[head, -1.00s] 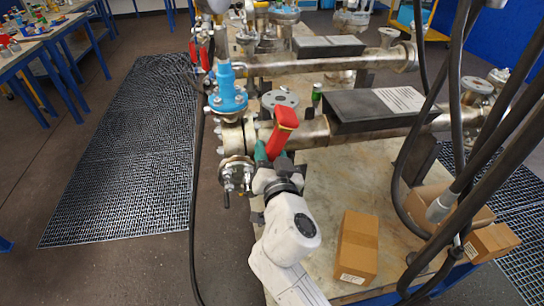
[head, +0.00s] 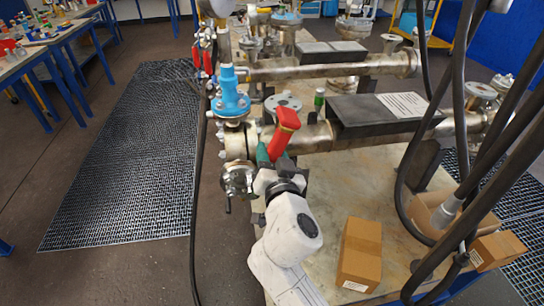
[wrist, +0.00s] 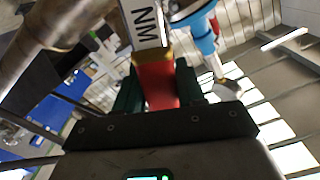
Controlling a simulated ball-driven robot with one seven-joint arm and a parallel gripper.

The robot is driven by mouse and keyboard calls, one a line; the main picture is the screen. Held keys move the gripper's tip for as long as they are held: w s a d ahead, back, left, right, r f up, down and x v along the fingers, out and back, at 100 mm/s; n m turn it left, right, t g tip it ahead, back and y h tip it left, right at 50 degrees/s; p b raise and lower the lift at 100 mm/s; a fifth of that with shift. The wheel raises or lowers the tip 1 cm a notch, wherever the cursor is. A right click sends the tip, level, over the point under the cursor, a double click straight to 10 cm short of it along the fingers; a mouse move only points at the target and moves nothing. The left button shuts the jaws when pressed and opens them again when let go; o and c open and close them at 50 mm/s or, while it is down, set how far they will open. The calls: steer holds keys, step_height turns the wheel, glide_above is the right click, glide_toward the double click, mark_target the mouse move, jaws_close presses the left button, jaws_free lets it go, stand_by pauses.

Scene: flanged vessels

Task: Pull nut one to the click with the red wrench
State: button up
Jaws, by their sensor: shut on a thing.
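The red wrench (head: 283,132) is in my gripper (head: 272,162), which is shut on its red grip. In the head view the wrench stands tilted, its red end up and to the right, in front of the flanged pipe. In the wrist view the red grip (wrist: 157,84) is between the dark green fingers (wrist: 158,92), with a white label reading "NM" beyond it. The wrench's working end is hidden in both views. The bolted flange (head: 238,143) is just left of my gripper. I cannot tell which nut is nut one, or whether the wrench is on it.
A blue valve (head: 230,97) stands above the flange. A dark box-like cover (head: 372,117) sits on the pipe to the right. A carton (head: 360,252) lies on the table, and thick black hoses hang at the right. Floor grating (head: 125,150) runs along the left.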

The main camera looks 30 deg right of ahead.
steer(key=shift+w+d+r, duration=0.1)
steer(key=shift+w+d, duration=0.1)
steer(key=shift+w, duration=0.55)
